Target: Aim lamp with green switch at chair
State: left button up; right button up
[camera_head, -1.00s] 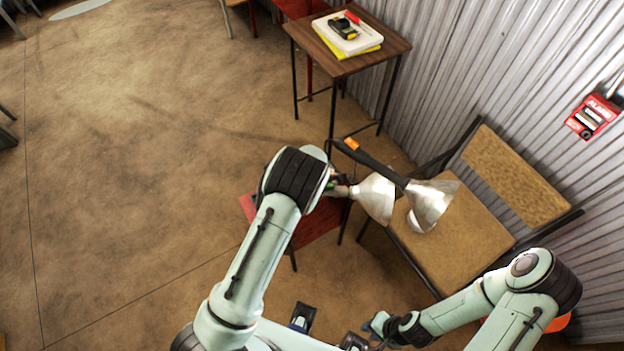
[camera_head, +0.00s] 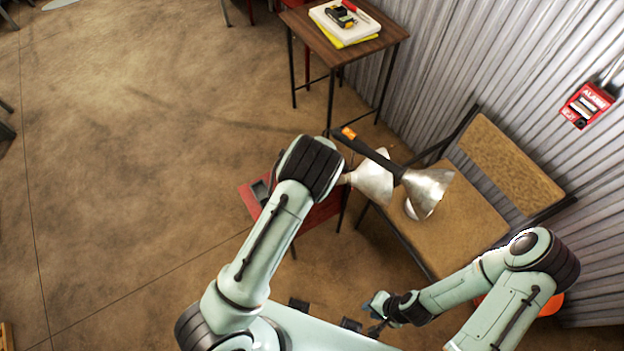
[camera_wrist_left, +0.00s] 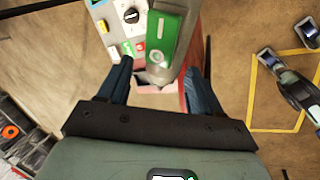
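Two lamps with silver shades show in the head view. The lamp with an orange switch (camera_head: 349,133) has a black handle and a shade (camera_head: 428,188) in front of the chair. The other lamp's shade (camera_head: 373,180) is beside it; its handle is hidden by my left arm. In the left wrist view a green switch (camera_wrist_left: 163,40) is between the blue fingers of my left gripper (camera_wrist_left: 160,82), which stand apart with space around it. The chair (camera_head: 450,225) has a tan seat and back. My right gripper (camera_head: 374,314) is low in the head view, fingers apart and empty.
A red stool (camera_head: 250,200) is under the lamps. A grey panel with knobs (camera_wrist_left: 115,25) is beside the green switch. A wooden table (camera_head: 375,50) with books stands behind. A red alarm box (camera_head: 587,105) hangs on the corrugated wall. Open floor lies to the left.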

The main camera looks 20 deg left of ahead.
pick_arm(q)
jog(key=p+v, duration=0.2)
jog(key=v, duration=1.1)
pick_arm(e)
jog(key=w+r, duration=0.2)
jog(key=r, duration=0.1)
jog(key=shift+w, duration=0.35)
pick_arm(q)
jog(key=shift+s+r, duration=0.1)
pick_arm(e)
jog(key=shift+f, duration=0.1)
pick_arm(q)
jog(key=s+a+f+m+g, duration=0.3)
jog(key=s+f+m, duration=0.7)
jog(key=s+f, duration=0.5)
jog(key=s+d+m+h, duration=0.5)
jog(key=s+d+m, duration=0.2)
jog(key=s+m, duration=0.2)
jog(key=shift+s+f+g, duration=0.3)
jog(key=shift+s+f, duration=0.1)
jog(key=shift+s, duration=0.05)
